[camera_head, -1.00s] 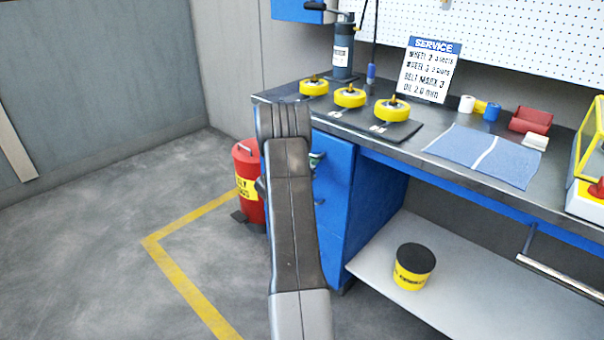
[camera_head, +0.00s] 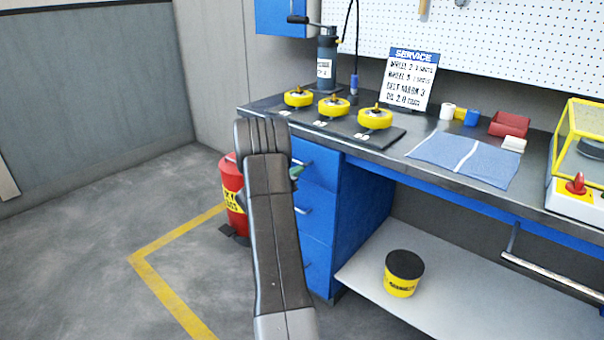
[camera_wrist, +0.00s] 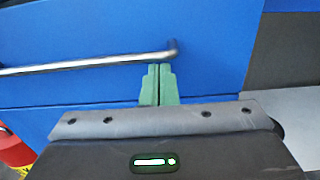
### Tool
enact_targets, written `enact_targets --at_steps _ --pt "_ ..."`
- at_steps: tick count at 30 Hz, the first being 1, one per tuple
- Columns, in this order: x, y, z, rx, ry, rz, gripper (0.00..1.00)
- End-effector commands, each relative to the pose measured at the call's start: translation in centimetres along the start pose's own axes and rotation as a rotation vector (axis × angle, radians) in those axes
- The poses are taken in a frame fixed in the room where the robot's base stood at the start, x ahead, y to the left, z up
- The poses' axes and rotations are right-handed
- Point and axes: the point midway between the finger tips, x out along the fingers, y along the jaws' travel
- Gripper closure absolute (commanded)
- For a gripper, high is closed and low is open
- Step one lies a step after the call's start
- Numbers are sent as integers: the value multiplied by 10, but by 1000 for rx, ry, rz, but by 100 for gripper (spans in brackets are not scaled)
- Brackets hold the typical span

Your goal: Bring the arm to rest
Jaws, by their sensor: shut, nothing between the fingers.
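My arm (camera_head: 272,230) rises through the lower middle of the head view, in front of the blue drawer cabinet. In the wrist view my gripper (camera_wrist: 158,85) shows two green fingers side by side, shut with nothing between them. Its fingertips are close to a grey bar handle (camera_wrist: 90,65) on the blue cabinet front (camera_wrist: 100,25); I cannot tell whether they touch it. In the head view only a bit of green finger shows beside my arm, and the rest of the gripper is hidden behind the arm.
The workbench (camera_head: 480,205) carries yellow wheels (camera_head: 333,107), a service sign (camera_head: 410,80), a blue cloth (camera_head: 465,158) and a yellow-framed box (camera_head: 578,150). A red bin (camera_head: 232,195) stands left of the cabinet. A yellow tub (camera_head: 402,274) sits on the lower shelf. The floor at left is clear.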

Motion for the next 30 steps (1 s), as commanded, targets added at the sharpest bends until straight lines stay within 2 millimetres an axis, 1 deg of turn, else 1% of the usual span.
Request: enact_targets --at_steps 1,6,9,12,15,19,27,30 --pt "-14 2 0 -2 1 5 100" --pt "-55 2 -1 -4 3 5 100" --pt "-75 2 -1 -3 3 4 100" --pt "-89 2 -1 -3 2 4 100" --pt "-98 1 -2 -3 3 2 100" --pt "-102 1 -2 -3 3 1 100" --pt "-102 1 -2 -3 3 1 100" --pt "-100 0 -2 -3 3 0 100"
